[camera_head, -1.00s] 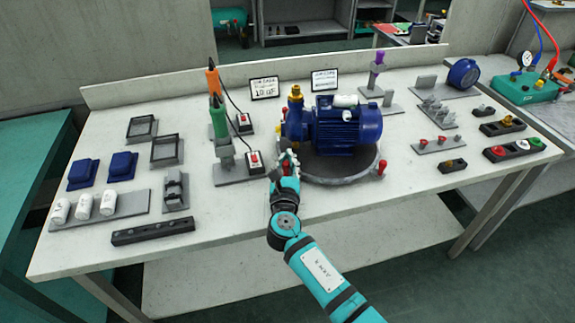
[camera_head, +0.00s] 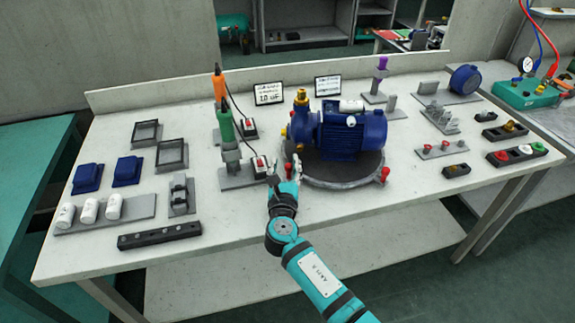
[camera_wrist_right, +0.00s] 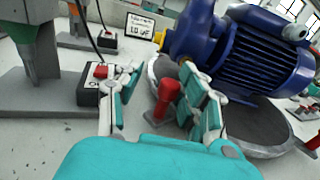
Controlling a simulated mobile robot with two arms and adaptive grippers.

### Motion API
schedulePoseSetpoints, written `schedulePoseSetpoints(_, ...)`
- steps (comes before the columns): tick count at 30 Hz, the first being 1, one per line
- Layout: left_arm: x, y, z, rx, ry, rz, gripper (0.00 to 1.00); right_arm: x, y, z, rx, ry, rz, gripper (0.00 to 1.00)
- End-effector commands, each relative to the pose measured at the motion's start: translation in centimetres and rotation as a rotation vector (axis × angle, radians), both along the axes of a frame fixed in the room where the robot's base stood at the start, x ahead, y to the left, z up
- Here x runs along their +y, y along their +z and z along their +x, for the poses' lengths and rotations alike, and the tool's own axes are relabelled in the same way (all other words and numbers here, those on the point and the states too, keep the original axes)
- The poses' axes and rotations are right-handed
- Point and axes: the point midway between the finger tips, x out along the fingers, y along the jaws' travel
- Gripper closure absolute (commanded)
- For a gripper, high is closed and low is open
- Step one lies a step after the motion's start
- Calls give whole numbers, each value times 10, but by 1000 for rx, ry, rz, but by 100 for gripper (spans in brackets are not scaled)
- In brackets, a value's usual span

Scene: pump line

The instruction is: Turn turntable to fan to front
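The round grey turntable (camera_head: 335,181) stands near the middle of the bench. It carries a blue pump (camera_head: 345,135) with its brass fitting and pump head toward the left and its finned motor toward the right. One red handle (camera_head: 384,174) is at the turntable's right edge. Another red handle (camera_wrist_right: 165,98) is at its left edge. My right gripper (camera_head: 284,172) is at that left edge. In the right wrist view my right gripper (camera_wrist_right: 162,102) is open, its fingers apart on either side of the left handle. My left gripper is out of view.
A green-handled tool on a stand (camera_head: 228,140) and a black box with a red switch (camera_head: 260,166) stand close to the left of my gripper. Small fittings on grey plates (camera_head: 440,150) lie to the right.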

Motion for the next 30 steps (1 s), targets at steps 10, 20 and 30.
schedulePoseSetpoints(10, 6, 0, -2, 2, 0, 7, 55, -3, 2, -2, -5, -7, -2, 57)
schedulePoseSetpoints(20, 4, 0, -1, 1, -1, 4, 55, 0, 1, -61, -2, -4, 0, 57)
schedulePoseSetpoints(30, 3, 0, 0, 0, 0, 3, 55, 3, 1, -114, -2, -3, -2, 57)
